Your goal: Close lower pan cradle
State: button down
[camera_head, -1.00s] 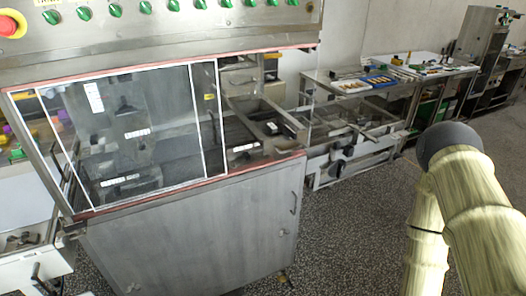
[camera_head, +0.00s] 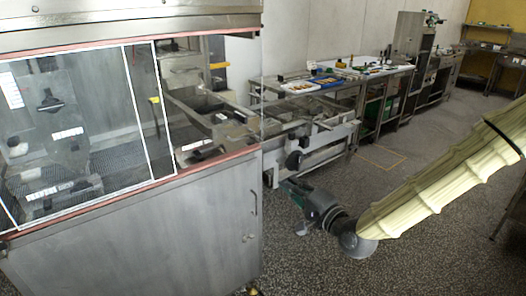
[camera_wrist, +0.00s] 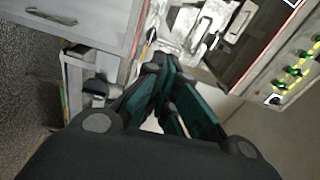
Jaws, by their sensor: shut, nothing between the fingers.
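The lower pan cradle cannot be told for certain. A metal frame with black knobs (camera_head: 330,143) stands at the outlet end of the enrober (camera_head: 150,235), and a cradle may be part of it. My gripper (camera_head: 296,200) is low over the floor, just in front of this frame, right of the enrober's cabinet. In the wrist view its green-and-black fingers (camera_wrist: 165,68) are together with nothing seen between them. Metal parts of the machine show beyond the fingertips. I cannot tell whether the gripper touches anything.
A table with coloured trays (camera_head: 345,76) stands behind the frame. The enrober has a clear front guard (camera_head: 85,125) and a cabinet handle (camera_head: 254,202). Speckled floor (camera_head: 420,220) is open at the right. A metal cabinet (camera_head: 408,45) stands further back.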

notch_tip(320, 180, up, 6)
jog(key=t+y, duration=0.1)
jog(key=p+x, duration=0.3)
jog(key=x, duration=1.1)
jog(key=shift+w+d+m, duration=0.2)
jog(key=shift+w+m, duration=0.1)
jog(key=shift+r, duration=0.1)
